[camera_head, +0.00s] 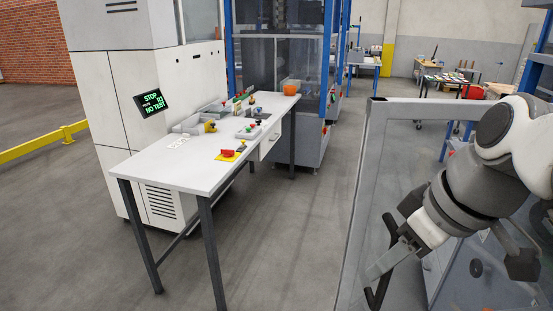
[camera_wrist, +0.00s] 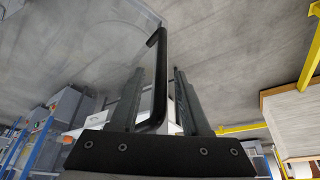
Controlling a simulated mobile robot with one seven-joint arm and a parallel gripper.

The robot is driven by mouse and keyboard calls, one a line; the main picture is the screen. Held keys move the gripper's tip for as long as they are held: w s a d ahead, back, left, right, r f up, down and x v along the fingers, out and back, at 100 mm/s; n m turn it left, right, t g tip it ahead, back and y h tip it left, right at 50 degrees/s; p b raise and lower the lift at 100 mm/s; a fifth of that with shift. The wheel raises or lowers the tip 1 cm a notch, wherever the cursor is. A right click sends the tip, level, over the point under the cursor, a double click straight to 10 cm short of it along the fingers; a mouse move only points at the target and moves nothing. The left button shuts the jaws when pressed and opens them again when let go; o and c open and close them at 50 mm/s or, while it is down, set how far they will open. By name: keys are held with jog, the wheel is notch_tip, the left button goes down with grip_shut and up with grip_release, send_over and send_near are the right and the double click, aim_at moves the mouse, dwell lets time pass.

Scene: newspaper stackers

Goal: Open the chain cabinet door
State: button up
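The cabinet door (camera_head: 357,190) is a light grey frame around a clear panel, at the right of the head view. Its black bar handle (camera_head: 388,224) is upright near the door's left edge. The handle also shows in the wrist view (camera_wrist: 161,75), running between the two fingers. My gripper (camera_head: 382,268) is at the handle, with one finger on each side of it. In the wrist view the fingers (camera_wrist: 157,82) stand apart with gaps beside the bar. The arm hides part of the door. I cannot tell how far the door stands open.
A white table (camera_head: 180,160) with small parts stands to the left, beside a white machine (camera_head: 125,90). A blue-framed clear enclosure (camera_head: 280,65) stands behind it. The floor (camera_head: 290,235) between table and door is clear. Further workbenches are at the back right.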

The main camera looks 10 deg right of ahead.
jog(key=p+v, duration=0.2)
jog(key=v, duration=1.5)
jog(key=shift+r, duration=0.2)
jog(key=shift+s, duration=0.1)
